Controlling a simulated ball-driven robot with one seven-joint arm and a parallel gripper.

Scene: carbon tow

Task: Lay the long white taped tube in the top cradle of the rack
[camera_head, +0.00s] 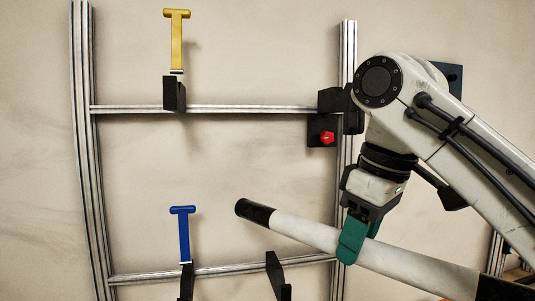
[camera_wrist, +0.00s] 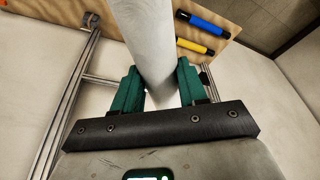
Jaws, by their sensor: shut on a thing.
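My gripper (camera_head: 356,238), with green fingers, is shut on the long white tube (camera_head: 303,232) near its middle. The tube has a dark taped end (camera_head: 256,212) at left and slopes down to the right, its dark right part leaving the picture. In the wrist view the tube (camera_wrist: 152,40) lies between both green fingers. The rack's top crossbar (camera_head: 235,109) carries a black cradle arm (camera_head: 174,94) at left, below a yellow T-shaped marker (camera_head: 176,40). Black parts at the bar's right end (camera_head: 338,99) are partly behind my arm. The tube is held below this bar.
The lower crossbar (camera_head: 220,269) carries black cradle arms at left (camera_head: 186,283) and right (camera_head: 278,277), with a blue T-shaped marker (camera_head: 183,232). A red knob (camera_head: 327,138) sits by the right upright. In the wrist view, blue (camera_wrist: 200,24) and yellow (camera_wrist: 195,46) tubes lie on a wooden board.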

